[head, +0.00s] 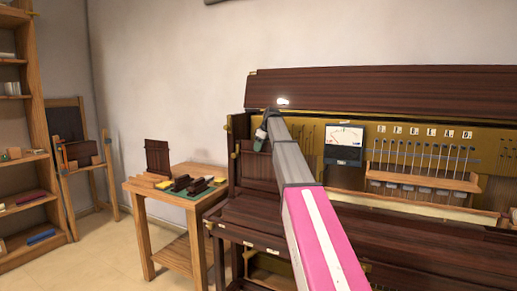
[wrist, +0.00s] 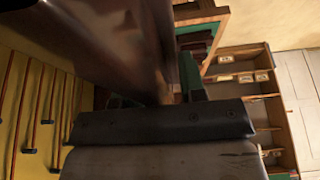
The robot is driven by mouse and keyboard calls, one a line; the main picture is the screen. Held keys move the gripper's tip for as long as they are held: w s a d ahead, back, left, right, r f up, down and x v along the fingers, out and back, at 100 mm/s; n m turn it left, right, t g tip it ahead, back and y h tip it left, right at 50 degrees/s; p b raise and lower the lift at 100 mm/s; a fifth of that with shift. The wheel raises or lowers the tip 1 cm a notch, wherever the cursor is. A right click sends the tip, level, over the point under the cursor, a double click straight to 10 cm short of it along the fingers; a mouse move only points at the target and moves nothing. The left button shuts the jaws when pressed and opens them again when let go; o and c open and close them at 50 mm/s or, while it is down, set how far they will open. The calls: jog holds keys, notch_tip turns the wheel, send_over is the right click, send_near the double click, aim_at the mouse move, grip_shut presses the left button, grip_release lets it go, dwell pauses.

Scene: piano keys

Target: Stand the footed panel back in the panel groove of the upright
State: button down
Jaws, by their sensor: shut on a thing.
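A dark brown wooden panel (wrist: 95,45) fills the upper left of the wrist view, its edge between the green-tipped fingers of my gripper (wrist: 160,92). In the head view my gripper (head: 262,143) is at the left end of the open upright (head: 330,76), shut on the top of a dark panel (head: 256,170). That panel looks upright in front of the left end of the brass-coloured interior. The panel's feet and the groove are hidden or too small to make out, so I cannot tell whether they touch.
A wooden side table (head: 150,190) stands left of the upright, with another dark panel (head: 157,157) and small parts on a green mat. A dial meter (head: 344,142) and a rack of rods (head: 420,165) are to the right. Shelves (head: 22,130) stand far left.

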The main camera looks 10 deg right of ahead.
jog(key=w+f, duration=0.4)
jog(key=f, duration=0.1)
jog(key=shift+w+d, duration=0.15)
jog(key=shift+d, duration=0.2)
dwell(1.6)
dwell(0.9)
jog(key=c, duration=0.6)
grip_release()
jog(key=shift+v, duration=5.35)
